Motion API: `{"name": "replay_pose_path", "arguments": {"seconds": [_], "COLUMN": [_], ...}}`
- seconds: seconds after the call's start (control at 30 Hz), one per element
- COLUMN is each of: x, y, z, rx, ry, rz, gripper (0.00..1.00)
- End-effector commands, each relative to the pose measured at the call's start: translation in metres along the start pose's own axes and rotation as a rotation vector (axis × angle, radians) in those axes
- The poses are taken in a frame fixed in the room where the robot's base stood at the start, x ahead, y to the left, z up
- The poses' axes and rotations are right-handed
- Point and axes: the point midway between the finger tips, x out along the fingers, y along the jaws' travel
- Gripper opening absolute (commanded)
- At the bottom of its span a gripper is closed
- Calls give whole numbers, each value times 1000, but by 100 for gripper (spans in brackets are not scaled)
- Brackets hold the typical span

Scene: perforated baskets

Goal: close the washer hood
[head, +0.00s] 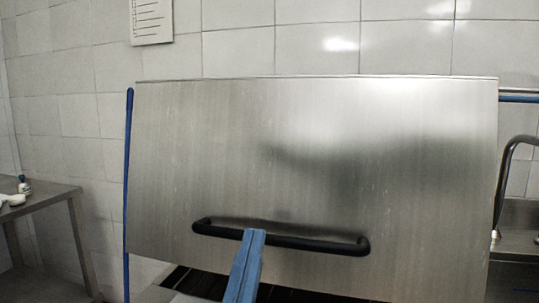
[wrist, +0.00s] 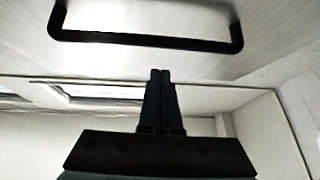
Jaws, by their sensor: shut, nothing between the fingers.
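The washer hood (head: 310,150) is a large brushed-steel panel that fills the middle of the head view. Its lower edge stands above a dark opening. A black bar handle (head: 310,244) runs across its lower part; the handle also shows at the top of the wrist view (wrist: 150,40). My gripper (head: 254,234) reaches up from below and overlaps the left part of the handle in the head view. In the wrist view its two dark fingers (wrist: 160,73) are together and empty, with the tips apart from the handle in the picture. I cannot tell whether they touch the hood.
A steel table (head: 48,200) with small items stands at the left. A blue pole (head: 127,190) is upright beside the hood's left edge. A curved tap (head: 505,180) and a sink counter (head: 518,243) are at the right. White tiled wall lies behind.

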Motion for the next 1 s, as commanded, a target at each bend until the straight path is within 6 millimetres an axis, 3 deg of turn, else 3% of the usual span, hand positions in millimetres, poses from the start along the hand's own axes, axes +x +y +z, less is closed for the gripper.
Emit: {"name": "replay_pose_path", "arguments": {"seconds": [0.03,0.43,1.0], "x": [11,22,3], "y": [1,3,12], "z": [-17,-43,-96], "rx": [0,8,26], "ry": [-33,-295,-680], "rz": [-2,3,45], "gripper": [0,0,0]}}
